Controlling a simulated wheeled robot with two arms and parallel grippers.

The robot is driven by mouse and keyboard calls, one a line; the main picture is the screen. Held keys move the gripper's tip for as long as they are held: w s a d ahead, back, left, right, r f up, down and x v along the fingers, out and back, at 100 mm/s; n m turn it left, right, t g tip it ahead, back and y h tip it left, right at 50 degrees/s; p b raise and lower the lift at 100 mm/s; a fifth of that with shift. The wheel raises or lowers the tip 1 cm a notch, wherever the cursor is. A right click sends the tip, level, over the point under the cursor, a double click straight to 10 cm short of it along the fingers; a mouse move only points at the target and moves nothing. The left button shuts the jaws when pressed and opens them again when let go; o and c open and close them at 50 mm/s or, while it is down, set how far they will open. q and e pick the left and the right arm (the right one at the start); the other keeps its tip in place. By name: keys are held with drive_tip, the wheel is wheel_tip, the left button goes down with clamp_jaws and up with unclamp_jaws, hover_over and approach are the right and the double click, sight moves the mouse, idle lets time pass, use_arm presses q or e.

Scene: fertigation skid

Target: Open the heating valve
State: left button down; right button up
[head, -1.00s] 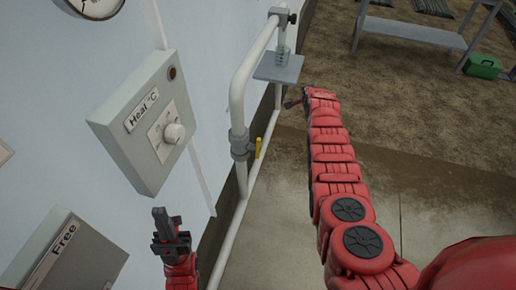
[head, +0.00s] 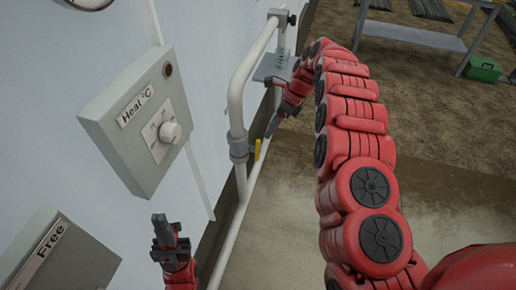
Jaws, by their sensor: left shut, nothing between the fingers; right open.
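The heating valve is a grey fitting (head: 239,146) on the white pipe, with a yellow lever handle (head: 257,149) that points roughly along the pipe. My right gripper (head: 272,127) reaches down from the upper right. Its fingertips are close to the upper end of the yellow lever, and I see no clear contact. It is open and empty. My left gripper (head: 164,226) is shut and empty, low in the picture, below the Heat °C box (head: 143,123) and apart from the valve. The box has a round white knob (head: 171,132).
White pipes (head: 246,84) run along the pale wall. A small grey plate (head: 272,68) is fixed near the top of the pipes, close to my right forearm. A box labelled Free (head: 62,252) is at lower left. A metal bench (head: 425,37) and a green case (head: 484,70) stand far off.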

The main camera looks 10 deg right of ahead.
sight(258, 148)
drive_tip(key=x, duration=1.1)
drive_tip(key=shift+f, duration=0.15)
drive_tip(key=shift+c, duration=0.3)
clamp_jaws()
